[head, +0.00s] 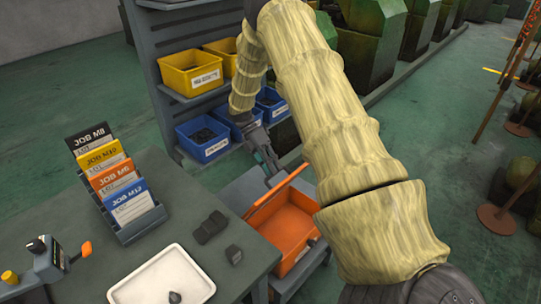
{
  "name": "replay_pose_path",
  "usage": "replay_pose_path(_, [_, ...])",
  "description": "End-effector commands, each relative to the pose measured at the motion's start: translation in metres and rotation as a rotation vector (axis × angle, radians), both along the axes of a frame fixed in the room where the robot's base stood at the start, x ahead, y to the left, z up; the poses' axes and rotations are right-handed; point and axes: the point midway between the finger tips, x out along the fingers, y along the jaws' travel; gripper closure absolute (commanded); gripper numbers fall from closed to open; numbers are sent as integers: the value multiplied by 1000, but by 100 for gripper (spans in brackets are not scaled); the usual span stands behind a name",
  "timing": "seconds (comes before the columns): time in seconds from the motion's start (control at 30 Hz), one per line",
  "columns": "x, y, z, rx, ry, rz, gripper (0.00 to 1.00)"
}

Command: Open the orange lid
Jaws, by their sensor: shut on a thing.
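The orange lid (273,192) shows as a narrow raised orange edge along the upper left of the orange box (284,231). The box is open towards me and I see its inside. My gripper (269,171) is at the far left side of the lid, pointing down. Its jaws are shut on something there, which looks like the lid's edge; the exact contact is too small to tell. My arm, in a pale yellow cover, hides the right side of the box.
A grey table (190,222) with a white tray (162,278), dark blocks (211,227) and a job card rack (112,180) stands left of the box. A shelf with yellow bins (190,72) and blue bins (203,137) stands behind. Green machines (373,45) line the back.

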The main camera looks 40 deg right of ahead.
Motion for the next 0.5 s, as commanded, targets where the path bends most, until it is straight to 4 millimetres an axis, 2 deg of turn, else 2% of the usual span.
replay_pose_path(0.03, [0, 7, -12, 11, -7, -5, 100])
replay_pose_path(0.27, [-1, 6, -12, 11, -7, -6, 100])
replay_pose_path(0.3, [-1, 6, -12, 11, -7, -6, 74])
replay_pose_path(0.33, [-1, 6, -13, 11, -7, -6, 69])
replay_pose_path(0.37, [-1, 6, -13, 11, -7, -6, 66])
replay_pose_path(0.5, [-1, 4, -11, 10, -8, -6, 66])
